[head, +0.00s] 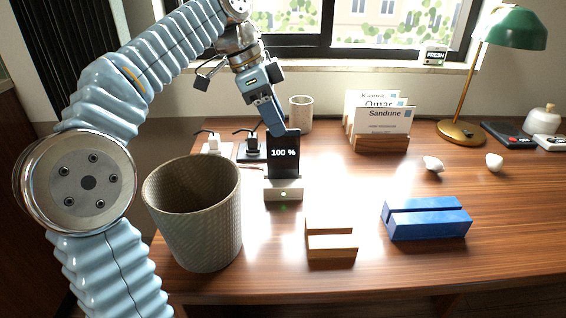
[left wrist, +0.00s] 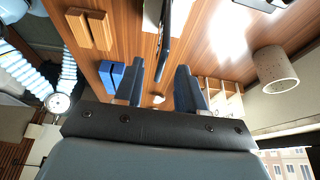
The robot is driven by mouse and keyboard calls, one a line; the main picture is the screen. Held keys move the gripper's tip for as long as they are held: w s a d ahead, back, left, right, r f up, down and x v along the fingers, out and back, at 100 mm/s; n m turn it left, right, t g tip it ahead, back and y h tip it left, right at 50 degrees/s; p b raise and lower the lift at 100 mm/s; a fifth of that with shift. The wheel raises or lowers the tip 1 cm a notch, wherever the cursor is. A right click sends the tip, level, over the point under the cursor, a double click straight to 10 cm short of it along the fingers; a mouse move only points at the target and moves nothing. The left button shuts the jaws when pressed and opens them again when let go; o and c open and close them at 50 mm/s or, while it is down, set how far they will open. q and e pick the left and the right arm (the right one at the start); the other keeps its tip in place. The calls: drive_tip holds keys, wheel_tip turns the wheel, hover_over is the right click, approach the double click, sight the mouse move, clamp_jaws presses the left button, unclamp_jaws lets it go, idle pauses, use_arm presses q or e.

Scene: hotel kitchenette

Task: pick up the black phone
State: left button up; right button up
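The black phone (head: 283,148) stands upright in a white charging dock (head: 283,189), its screen reading 100 %. In the left wrist view the phone (left wrist: 164,58) shows as a thin dark edge, with part of the dock (left wrist: 155,14) beyond it. My left gripper (head: 281,130) reaches down from behind to the phone's top edge. In the left wrist view its two fingers (left wrist: 160,88) are spread apart, one on each side of the phone's edge line, with gaps visible. I cannot tell how deep the phone sits between them. My right gripper is not in view.
A woven bin (head: 195,225) stands front left of the dock. A wooden stand (head: 331,242) and a blue stand (head: 427,220) are at the front. A cup (head: 301,112), card holder (head: 381,143) and green lamp (head: 460,131) stand behind. Plugged chargers (head: 250,148) sit left of the phone.

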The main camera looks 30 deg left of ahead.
sight(287, 144)
use_arm(q)
drive_tip(key=b+x, duration=0.1)
drive_tip(key=x, duration=0.6)
drive_tip(key=shift+a, duration=0.15)
clamp_jaws()
